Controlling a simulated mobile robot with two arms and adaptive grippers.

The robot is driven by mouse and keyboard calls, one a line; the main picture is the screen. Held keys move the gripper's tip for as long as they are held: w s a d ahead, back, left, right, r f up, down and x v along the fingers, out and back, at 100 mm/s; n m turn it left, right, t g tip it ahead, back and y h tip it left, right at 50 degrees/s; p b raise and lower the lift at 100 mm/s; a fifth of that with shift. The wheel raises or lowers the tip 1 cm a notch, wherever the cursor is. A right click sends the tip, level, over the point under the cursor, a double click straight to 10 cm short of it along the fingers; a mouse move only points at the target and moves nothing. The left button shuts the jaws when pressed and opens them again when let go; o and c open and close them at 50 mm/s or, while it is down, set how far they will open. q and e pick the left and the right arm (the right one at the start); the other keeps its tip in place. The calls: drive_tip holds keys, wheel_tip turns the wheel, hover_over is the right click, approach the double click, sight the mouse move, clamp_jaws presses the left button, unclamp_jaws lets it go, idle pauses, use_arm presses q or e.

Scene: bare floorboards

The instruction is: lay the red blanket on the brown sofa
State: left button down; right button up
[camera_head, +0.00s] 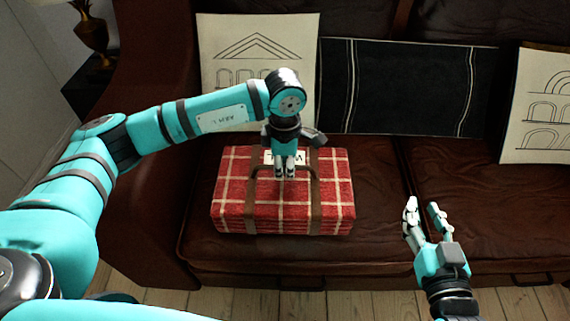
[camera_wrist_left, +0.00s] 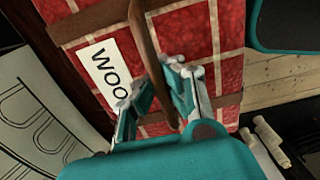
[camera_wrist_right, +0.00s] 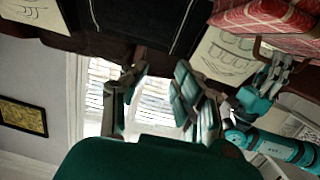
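The red blanket (camera_head: 232,190) is a folded plaid bundle with white lines, brown straps and a handle. It lies flat at the left seat of the brown sofa (camera_head: 380,190); whether its underside fully touches the cushion is hard to tell. My left gripper (camera_head: 285,172) is above the bundle, its fingers close together on the handle strap. The left wrist view shows the strap between those fingers (camera_wrist_left: 157,82), with the blanket (camera_wrist_left: 220,40) below. My right gripper (camera_head: 424,208) is open and empty, right of the blanket, in front of the right seat.
A patterned cushion (camera_head: 220,50), a dark cushion (camera_head: 400,85) and another patterned cushion (camera_head: 535,130) lean on the backrest. A lamp (camera_head: 90,30) stands at far left. The right seat is clear. Floorboards (camera_head: 220,300) run along the front.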

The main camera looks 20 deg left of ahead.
use_arm(q)
drive_tip(key=shift+f, duration=0.4)
use_arm(e)
drive_tip(key=shift+w+a+r+t, duration=0.15)
drive_tip(key=shift+r+t, duration=0.25)
drive_tip(key=shift+r, duration=0.25)
use_arm(q)
drive_tip(key=c, duration=2.1)
unclamp_jaws()
drive_tip(key=shift+f, duration=0.15)
drive_tip(key=o, duration=0.6)
use_arm(e)
drive_tip(key=shift+r, duration=0.15)
